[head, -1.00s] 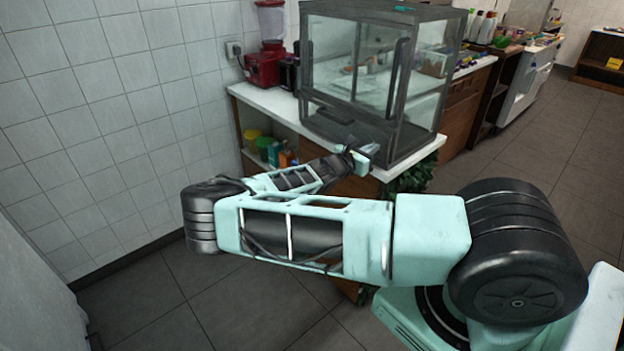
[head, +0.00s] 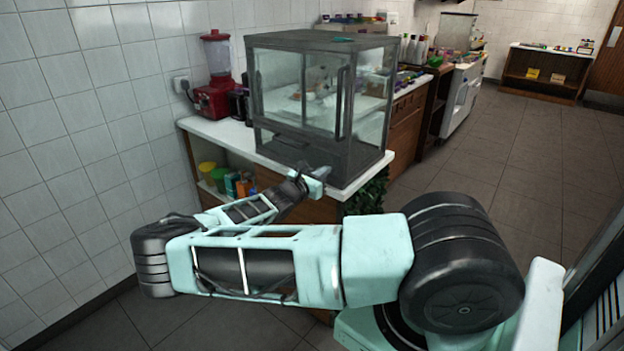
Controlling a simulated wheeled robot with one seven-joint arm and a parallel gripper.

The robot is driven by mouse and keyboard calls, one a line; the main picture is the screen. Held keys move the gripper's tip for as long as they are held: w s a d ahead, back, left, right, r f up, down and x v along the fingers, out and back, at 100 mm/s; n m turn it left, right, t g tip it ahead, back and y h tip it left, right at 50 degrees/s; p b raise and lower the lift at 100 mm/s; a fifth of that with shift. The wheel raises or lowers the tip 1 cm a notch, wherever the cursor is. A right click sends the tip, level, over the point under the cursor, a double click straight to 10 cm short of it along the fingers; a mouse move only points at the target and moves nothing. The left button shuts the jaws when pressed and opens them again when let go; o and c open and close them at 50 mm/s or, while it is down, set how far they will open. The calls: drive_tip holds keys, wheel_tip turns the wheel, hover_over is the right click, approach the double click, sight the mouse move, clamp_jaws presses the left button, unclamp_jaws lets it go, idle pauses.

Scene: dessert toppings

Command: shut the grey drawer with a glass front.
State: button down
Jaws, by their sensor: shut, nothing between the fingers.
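The grey glass-fronted case (head: 300,146), the only match I see for the drawer, stands on the white counter at the middle of the head view. Its dark handle (head: 342,102) runs upright on the right of the glass front. The front looks flush with the frame, but I cannot tell whether a small gap is left. My gripper (head: 318,175) is shut and empty, just in front of the case's lower front edge. I cannot tell whether it touches the case. My arm hides part of the counter's front.
A red blender (head: 215,95) stands on the white counter (head: 222,137) left of the case. Coloured tubs and boxes sit on the shelf below. Green leaves (head: 368,194) hang at the counter's right end. Floor (head: 500,180) is open to the right.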

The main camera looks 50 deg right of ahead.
drive_tip(key=a+b, duration=0.2)
drive_tip(key=a, duration=0.9)
drive_tip(key=shift+s+a+b, duration=0.2)
drive_tip(key=shift+b, duration=0.1)
drive_tip(key=shift+f, duration=0.1)
drive_tip(key=s+a+f+m+g+y, duration=0.25)
drive_tip(key=s+a+m+y, duration=0.2)
drive_tip(key=a, duration=0.45)
drive_tip(key=s+a+f+m+g+y, duration=0.1)
drive_tip(key=s+a+f+m+y, duration=0.2)
drive_tip(key=s+a+y, duration=0.45)
drive_tip(key=s+a+r+m+y, duration=0.15)
drive_tip(key=a+r, duration=0.25)
drive_tip(key=a, duration=0.4)
drive_tip(key=s+a+r+m+y, duration=0.1)
drive_tip(key=s+a+r+y, duration=0.15)
drive_tip(key=a, duration=0.45)
drive_tip(key=s+a+r+t+y, duration=0.2)
drive_tip(key=s+a+r+t, duration=0.1)
drive_tip(key=s+a+r, duration=0.6)
drive_tip(key=shift+s+r+m+y, duration=0.3)
drive_tip(key=shift+s+r, duration=0.4)
drive_tip(key=shift+r, duration=0.85)
